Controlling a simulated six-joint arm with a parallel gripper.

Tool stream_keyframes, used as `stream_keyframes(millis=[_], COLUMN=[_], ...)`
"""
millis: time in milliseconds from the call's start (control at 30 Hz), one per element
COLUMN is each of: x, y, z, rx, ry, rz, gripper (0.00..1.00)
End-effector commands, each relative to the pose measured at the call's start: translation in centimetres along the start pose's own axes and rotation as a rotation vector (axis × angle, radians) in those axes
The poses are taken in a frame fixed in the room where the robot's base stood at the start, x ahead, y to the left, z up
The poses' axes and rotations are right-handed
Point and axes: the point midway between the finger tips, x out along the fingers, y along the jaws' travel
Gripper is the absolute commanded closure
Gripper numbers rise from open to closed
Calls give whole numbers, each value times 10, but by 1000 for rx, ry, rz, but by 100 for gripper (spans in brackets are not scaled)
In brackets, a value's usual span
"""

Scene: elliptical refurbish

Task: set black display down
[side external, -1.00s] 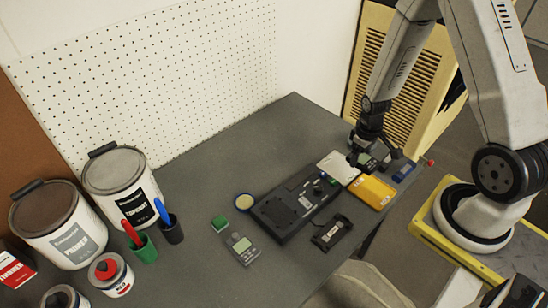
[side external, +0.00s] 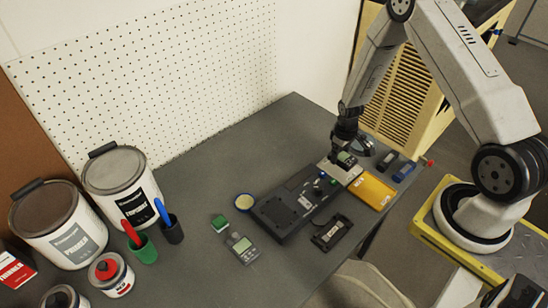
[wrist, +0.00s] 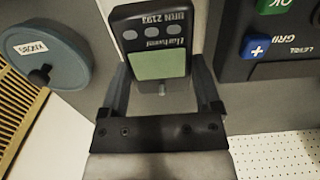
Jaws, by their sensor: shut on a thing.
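The black display (wrist: 155,25) with a pale green screen is between the fingers of my gripper (wrist: 162,95) in the wrist view. The fingers are shut on its two sides. In the side external view my gripper (side external: 342,154) holds the display (side external: 346,159) above the pale card at the back right of the table. The gap between display and surface cannot be judged. The fingers partly hide the display there.
A black device (side external: 287,207) with coloured buttons lies left of my gripper. A yellow case (side external: 373,191), a blue piece (side external: 404,171) and a round grey disc (wrist: 42,52) are close by. A black bracket (side external: 332,232) lies in front.

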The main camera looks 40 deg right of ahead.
Motion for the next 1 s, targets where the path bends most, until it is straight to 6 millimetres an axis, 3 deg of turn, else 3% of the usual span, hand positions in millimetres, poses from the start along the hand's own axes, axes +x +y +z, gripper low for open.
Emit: stream_keyframes(millis=[267,600,1000], x=[6,35,38], y=[1,2,2], z=[-4,-5,-5], rx=[0,0,0], ry=[-1,0,0], rz=[0,0,0], gripper=[100,100,100])
